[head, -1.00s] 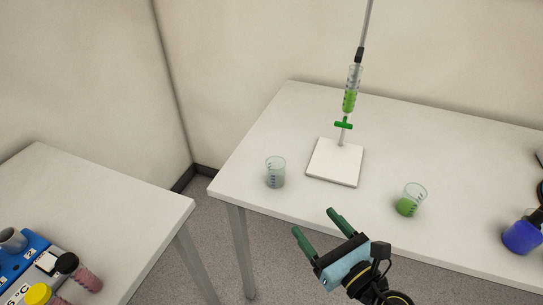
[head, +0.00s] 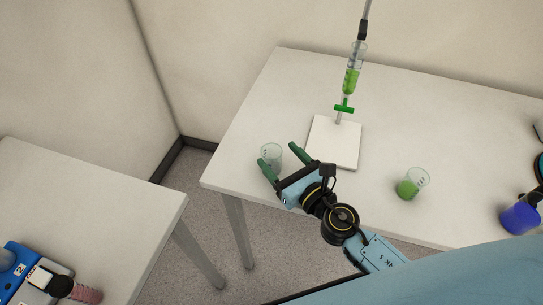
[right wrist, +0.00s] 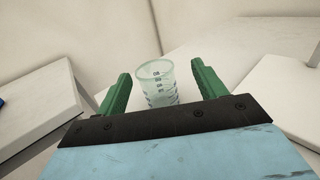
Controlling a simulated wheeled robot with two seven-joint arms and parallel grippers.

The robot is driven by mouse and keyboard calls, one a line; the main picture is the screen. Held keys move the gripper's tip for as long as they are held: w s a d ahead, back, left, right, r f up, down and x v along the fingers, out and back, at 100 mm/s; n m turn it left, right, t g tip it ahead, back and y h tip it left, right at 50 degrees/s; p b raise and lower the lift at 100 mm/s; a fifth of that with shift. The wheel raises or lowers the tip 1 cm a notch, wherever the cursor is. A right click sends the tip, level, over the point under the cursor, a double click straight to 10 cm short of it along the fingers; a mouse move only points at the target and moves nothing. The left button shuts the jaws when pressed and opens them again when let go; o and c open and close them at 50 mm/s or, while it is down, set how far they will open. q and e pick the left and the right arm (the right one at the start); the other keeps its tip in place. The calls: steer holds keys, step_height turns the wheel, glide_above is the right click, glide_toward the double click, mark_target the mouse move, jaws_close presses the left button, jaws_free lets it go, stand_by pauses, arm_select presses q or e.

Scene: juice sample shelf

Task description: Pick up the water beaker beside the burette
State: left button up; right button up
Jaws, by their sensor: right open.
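The water beaker (head: 271,155) is clear with blue graduation marks and stands upright on the white table, left of the burette (head: 351,80) and its white base plate. The burette holds green liquid and has a green stopcock. My right gripper (head: 278,158) is open, with its two green fingers pointing at the beaker. In the right wrist view the beaker (right wrist: 157,84) shows between and just beyond the fingertips (right wrist: 160,78). Whether the fingers reach around it is hard to tell. In the head view the gripper hides the beaker's lower part.
A beaker of green liquid (head: 412,184) stands right of the base plate (head: 334,143). A flask of blue liquid (head: 520,215) is at the far right. Another table (head: 90,210) at the left holds a blue device (head: 30,275). The table's front edge lies under my right arm.

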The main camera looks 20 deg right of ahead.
mark_target(267, 146)
steer(key=x, duration=0.5)
steer(key=shift+a+p, duration=0.35)
steer(key=shift+a, duration=0.05)
steer(key=c, duration=1.1)
